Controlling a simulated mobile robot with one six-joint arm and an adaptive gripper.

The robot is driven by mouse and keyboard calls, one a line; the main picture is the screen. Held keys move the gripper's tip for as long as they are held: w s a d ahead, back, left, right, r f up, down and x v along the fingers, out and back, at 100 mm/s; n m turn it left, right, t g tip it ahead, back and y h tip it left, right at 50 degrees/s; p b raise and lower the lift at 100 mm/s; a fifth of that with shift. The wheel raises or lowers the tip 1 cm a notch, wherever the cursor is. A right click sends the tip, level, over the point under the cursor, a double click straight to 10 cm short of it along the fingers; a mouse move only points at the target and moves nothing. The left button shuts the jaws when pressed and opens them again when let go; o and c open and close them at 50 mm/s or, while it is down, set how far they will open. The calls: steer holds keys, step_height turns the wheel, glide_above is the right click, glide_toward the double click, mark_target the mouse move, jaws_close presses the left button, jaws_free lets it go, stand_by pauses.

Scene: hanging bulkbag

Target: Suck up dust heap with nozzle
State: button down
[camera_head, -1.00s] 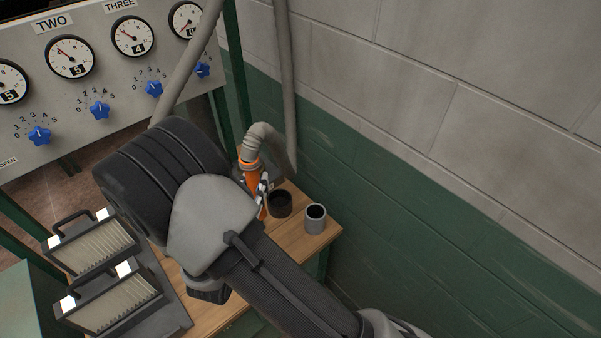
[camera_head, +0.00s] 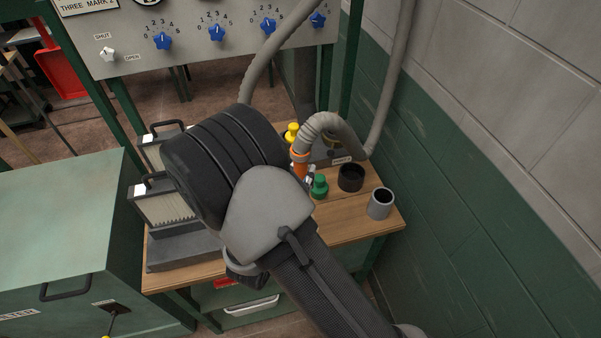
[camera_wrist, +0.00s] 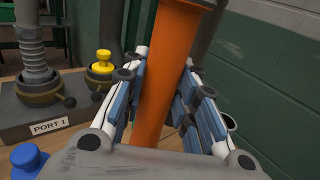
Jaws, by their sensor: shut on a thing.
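The nozzle is an orange tube (camera_head: 300,163) on the end of a grey ribbed hose (camera_head: 326,124). In the wrist view the orange tube (camera_wrist: 166,70) runs between the blue-padded fingers of my gripper (camera_wrist: 160,105), which is shut on it. It leans slightly, its upper part to the right. In the head view my wrist and forearm hide most of the gripper, and the nozzle's lower end is hidden. No dust heap can be made out in either view.
On the wooden bench (camera_head: 345,228) stand a green plug (camera_head: 319,187), a black cup (camera_head: 351,184) and a grey cup (camera_head: 380,208). A yellow plug (camera_wrist: 100,66) sits by the PORT 1 block (camera_wrist: 45,120). A blue plug (camera_wrist: 28,160) is nearer. Filter boxes (camera_head: 168,205) stand left; a block wall is right.

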step_height(320, 180, down, 8)
steer(key=b, duration=0.5)
steer(key=shift+r, duration=0.3)
stand_by(4.8)
step_height(320, 180, up, 10)
steer(key=p, duration=0.7)
stand_by(0.5)
